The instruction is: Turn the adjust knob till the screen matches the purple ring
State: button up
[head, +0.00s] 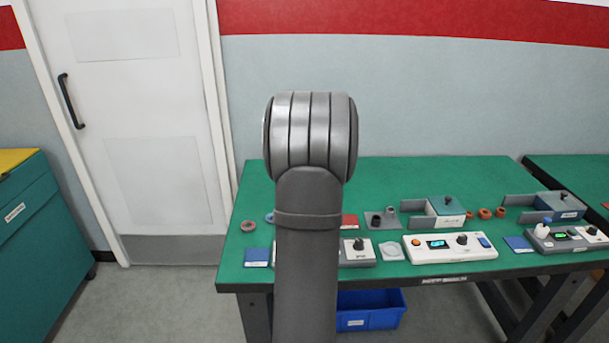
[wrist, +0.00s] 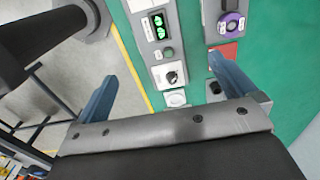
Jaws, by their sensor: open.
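In the wrist view, a long grey device carries a dark screen (wrist: 159,26) with green marks, too small to read. Below the screen are a small grey-green knob (wrist: 168,53) and a black knob (wrist: 171,77) on a white plate; I cannot tell which is labelled adjust. A purple ring (wrist: 232,24) surrounds a dial on a second grey device to the right. My gripper (wrist: 162,68) is open and empty, its two blue fingers apart, with the device showing between them. In the head view my arm hides most of this device; its right-end knob (head: 358,245) shows.
A white box (head: 450,256) with an orange button and blue screen stands right of my arm on the green table (head: 310,273). A white disc (head: 391,251) lies between. A grey device with a green screen (head: 560,236) is farther right. A blue bin (head: 372,312) is below.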

jog(key=shift+a, duration=0.1)
jog(key=c, duration=0.9)
jog(key=a+n, duration=0.3)
jog(key=a, duration=0.1)
jog(key=a+n, duration=0.3)
jog(key=a, duration=0.1)
jog(key=shift+w+a+r+n, duration=0.15)
jog(key=shift+a+n, duration=0.15)
jog(key=shift+a, duration=0.1)
jog(key=shift+c, duration=1.2)
jog(key=f, duration=1.7)
jog(key=shift+s+f, duration=0.15)
jog(key=shift+s, duration=0.15)
jog(key=shift+c, duration=0.5)
jog(key=c, duration=0.9)
